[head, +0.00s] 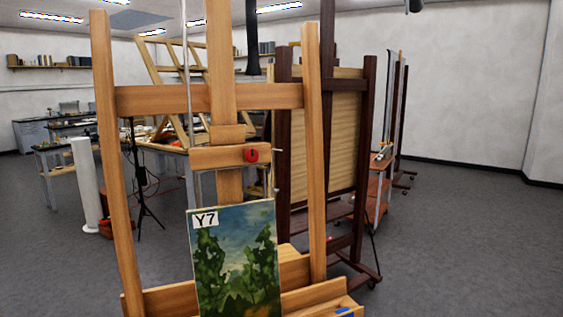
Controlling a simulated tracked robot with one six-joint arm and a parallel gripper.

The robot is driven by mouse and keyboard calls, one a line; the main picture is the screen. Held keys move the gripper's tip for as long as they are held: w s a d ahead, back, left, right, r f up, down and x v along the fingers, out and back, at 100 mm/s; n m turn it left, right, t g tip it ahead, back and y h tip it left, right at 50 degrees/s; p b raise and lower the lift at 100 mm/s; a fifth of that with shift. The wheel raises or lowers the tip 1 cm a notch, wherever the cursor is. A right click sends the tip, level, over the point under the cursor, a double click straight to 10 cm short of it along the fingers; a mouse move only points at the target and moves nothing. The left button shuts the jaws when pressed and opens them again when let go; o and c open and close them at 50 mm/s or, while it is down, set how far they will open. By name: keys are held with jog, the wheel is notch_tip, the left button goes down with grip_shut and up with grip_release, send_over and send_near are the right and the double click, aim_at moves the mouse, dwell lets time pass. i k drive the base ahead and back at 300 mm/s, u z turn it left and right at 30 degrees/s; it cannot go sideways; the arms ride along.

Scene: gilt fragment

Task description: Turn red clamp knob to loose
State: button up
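The red clamp knob (251,156) is a small round knob with a dark mark on its face. It sits at the right part of a short wooden clamp block (215,157) on the centre mast of a light wooden easel (105,120). I cannot tell from its look whether it is tight or loose. A painting of trees (236,262) with a white "Y7" label stands on the easel's lower ledge, below the clamp block, with a gap between them. My gripper is not in view.
A dark wooden easel (368,130) with a wooden panel stands close behind on the right. A white cylinder (86,185), a black tripod (146,190) and cluttered tables are behind on the left. Grey floor (470,240) is clear on the right.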

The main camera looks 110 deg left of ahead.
aim_at(251, 155)
jog(key=z, duration=0.1)
jog(key=i, duration=0.6)
jog(key=u, duration=4.9)
